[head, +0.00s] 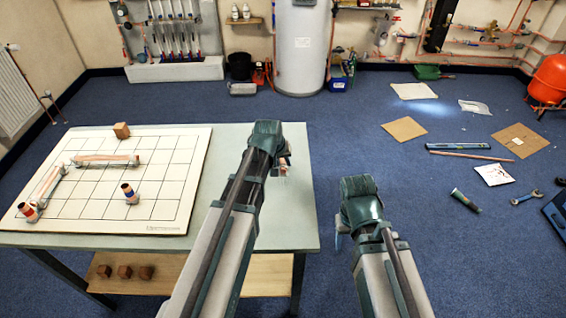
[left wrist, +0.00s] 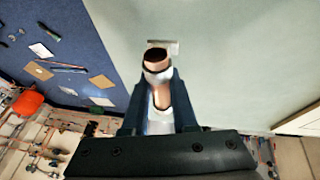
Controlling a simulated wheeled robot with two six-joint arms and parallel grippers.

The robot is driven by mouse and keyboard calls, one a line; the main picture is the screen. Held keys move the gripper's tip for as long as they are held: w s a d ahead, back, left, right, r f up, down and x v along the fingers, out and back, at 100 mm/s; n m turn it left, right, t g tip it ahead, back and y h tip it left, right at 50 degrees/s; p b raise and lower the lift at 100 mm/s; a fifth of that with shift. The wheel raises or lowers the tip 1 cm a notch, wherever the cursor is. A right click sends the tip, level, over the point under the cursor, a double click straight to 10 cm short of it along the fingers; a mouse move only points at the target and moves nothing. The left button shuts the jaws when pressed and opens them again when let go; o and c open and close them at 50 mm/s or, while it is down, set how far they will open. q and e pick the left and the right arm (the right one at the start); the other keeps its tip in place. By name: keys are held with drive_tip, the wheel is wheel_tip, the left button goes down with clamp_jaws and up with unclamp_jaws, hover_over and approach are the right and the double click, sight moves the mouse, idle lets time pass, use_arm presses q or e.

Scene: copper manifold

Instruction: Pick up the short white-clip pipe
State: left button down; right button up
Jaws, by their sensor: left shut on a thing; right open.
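A short copper pipe with a white band (left wrist: 157,75) stands between the two fingers of my left gripper (left wrist: 160,100) in the left wrist view. The fingers are shut on it, and its dark open end faces the camera. In the head view my left gripper (head: 281,158) is over the right part of the table, and only a bit of the pipe (head: 284,168) shows beside it. Whether the pipe touches the table is hard to tell. My right gripper (head: 358,215) is open, right of the table over the blue floor; its fingers are mostly hidden.
A white gridded board (head: 165,210) covers the table's left side. The pale green tabletop (head: 285,225) is bare at right. Cardboard and tools lie on the floor.

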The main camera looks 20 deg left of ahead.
sight(283, 160)
use_arm(q)
wheel_tip(283, 160, up, 7)
drive_tip(key=p, duration=0.6)
